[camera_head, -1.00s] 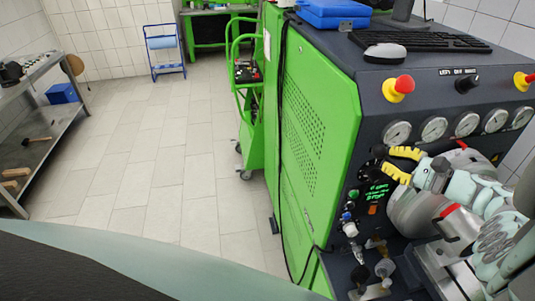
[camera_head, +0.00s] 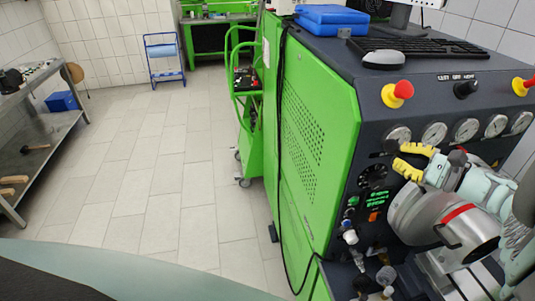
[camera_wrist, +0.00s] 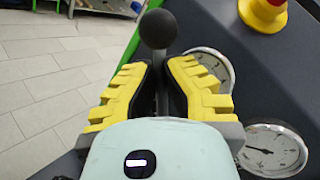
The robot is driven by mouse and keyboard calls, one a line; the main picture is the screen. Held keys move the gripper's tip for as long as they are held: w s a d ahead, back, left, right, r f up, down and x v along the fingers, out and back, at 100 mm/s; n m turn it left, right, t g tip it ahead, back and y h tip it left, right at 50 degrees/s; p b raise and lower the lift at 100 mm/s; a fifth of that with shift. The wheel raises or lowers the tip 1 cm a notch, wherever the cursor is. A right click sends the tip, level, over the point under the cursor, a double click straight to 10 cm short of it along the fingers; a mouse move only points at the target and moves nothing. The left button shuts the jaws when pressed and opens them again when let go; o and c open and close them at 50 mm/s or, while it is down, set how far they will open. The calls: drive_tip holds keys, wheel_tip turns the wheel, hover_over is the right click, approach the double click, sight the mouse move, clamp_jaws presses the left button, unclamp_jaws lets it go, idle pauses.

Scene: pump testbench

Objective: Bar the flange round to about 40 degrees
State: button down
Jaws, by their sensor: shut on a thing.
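My gripper (camera_head: 410,161), with yellow ridged fingers, is at the front of the test bench, just above and left of a grey round body (camera_head: 425,222). In the wrist view my gripper (camera_wrist: 165,85) is shut on a thin bar (camera_wrist: 161,95). The bar's black ball knob (camera_wrist: 157,29) sticks out beyond the fingertips. The grey round body has a red mark (camera_head: 458,213) and appears to be the flange housing. My arm hides its right side. I cannot read an angle scale or see where the bar joins the flange.
The bench's dark panel carries gauges (camera_head: 434,135) and red-yellow stop buttons (camera_head: 397,93) close to my gripper. A keyboard (camera_head: 430,55) and blue case (camera_head: 330,17) lie on top. Hose fittings (camera_head: 386,276) stand below. Open tiled floor (camera_head: 170,190) is at left.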

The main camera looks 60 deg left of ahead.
sight(396, 143)
drive_tip(key=shift+w+d+r, duration=0.25)
drive_tip(key=shift+w+r, duration=0.2)
drive_tip(key=shift+r, duration=0.1)
drive_tip(key=shift+r, duration=0.1)
drive_tip(key=shift+s+a+r+p, duration=0.15)
drive_tip(key=shift+s+r+p, duration=0.15)
drive_tip(key=shift+p, duration=0.3)
drive_tip(key=shift+s+a+r+p, duration=0.25)
drive_tip(key=shift+s+r+p, duration=0.35)
drive_tip(key=shift+p, duration=0.75)
drive_tip(key=shift+s+a+r+p, duration=0.25)
drive_tip(key=shift+s+r+p, duration=0.4)
drive_tip(key=shift+p, duration=0.65)
drive_tip(key=shift+s+a+r+p, duration=0.35)
drive_tip(key=shift+r+p, duration=0.4)
drive_tip(key=shift+p, duration=0.6)
